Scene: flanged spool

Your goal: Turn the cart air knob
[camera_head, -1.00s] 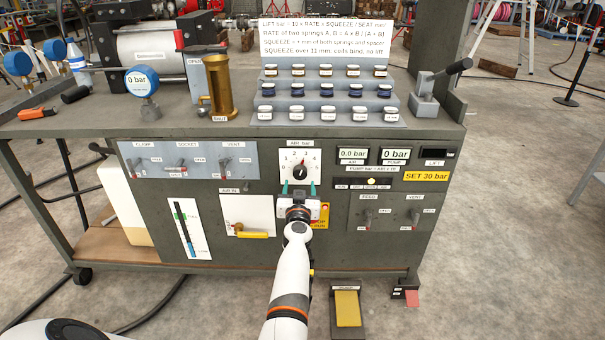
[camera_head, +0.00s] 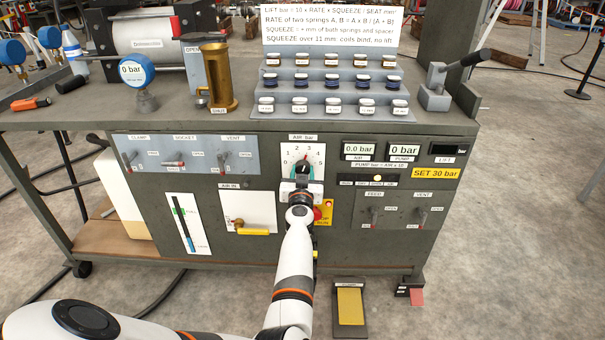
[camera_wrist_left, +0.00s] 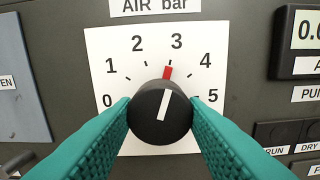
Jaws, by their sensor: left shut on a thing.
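The black air knob (camera_wrist_left: 160,115) sits on a white dial plate (camera_wrist_left: 115,45) marked 0 to 5 under an "AIR bar" label. Its white line leans slightly right of upright. A red pointer mark (camera_wrist_left: 167,72) shows just above the knob, a little below and left of the 3. The dial plate (camera_head: 315,153) also shows in the head view. My left gripper (camera_head: 303,172) is shut on the knob, with a teal finger at each side of it. In the left wrist view the gripper (camera_wrist_left: 160,122) frames the knob. My right gripper is not in view.
The air display (camera_head: 359,149) reads 0.0 bar and the pump display (camera_head: 403,149) reads 0 bar. A yellow sign says SET 30 bar (camera_head: 435,173). A red button (camera_head: 318,214) is close beside my left wrist. A yellow-handled air-in valve (camera_head: 253,232) is to the left.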

